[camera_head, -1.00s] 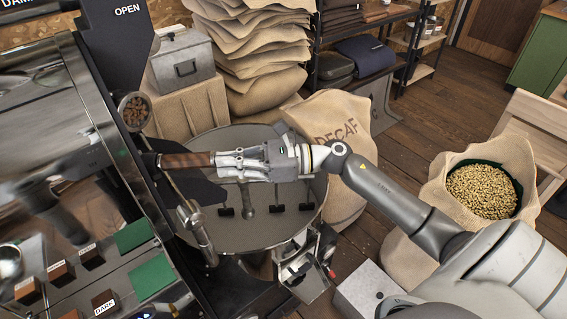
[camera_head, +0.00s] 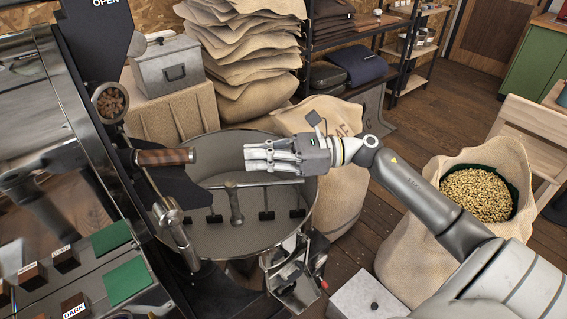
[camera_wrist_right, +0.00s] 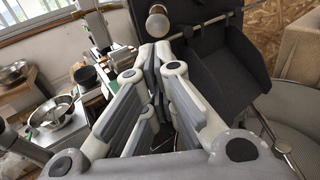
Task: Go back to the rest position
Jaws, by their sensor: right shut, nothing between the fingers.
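My right gripper (camera_head: 250,158) is over the round cooling tray (camera_head: 240,225) of the roaster in the head view. Its fingers point left and are shut with nothing between them. A wooden handle (camera_head: 166,157) at the roaster's side lies just left of the fingertips, with a visible gap. In the right wrist view, my right gripper (camera_wrist_right: 152,50) shows its fingers close together, with the dark roaster panel (camera_wrist_right: 205,50) beyond them. My left gripper is not in view.
The roaster (camera_head: 100,150) fills the left side. A burlap sack of beans (camera_head: 480,195) stands at right. Stacked sacks (camera_head: 245,50) and a grey metal box (camera_head: 167,66) are behind. A DECAF sack (camera_head: 340,190) stands close behind my right arm. Open wooden floor (camera_head: 410,130) lies beyond.

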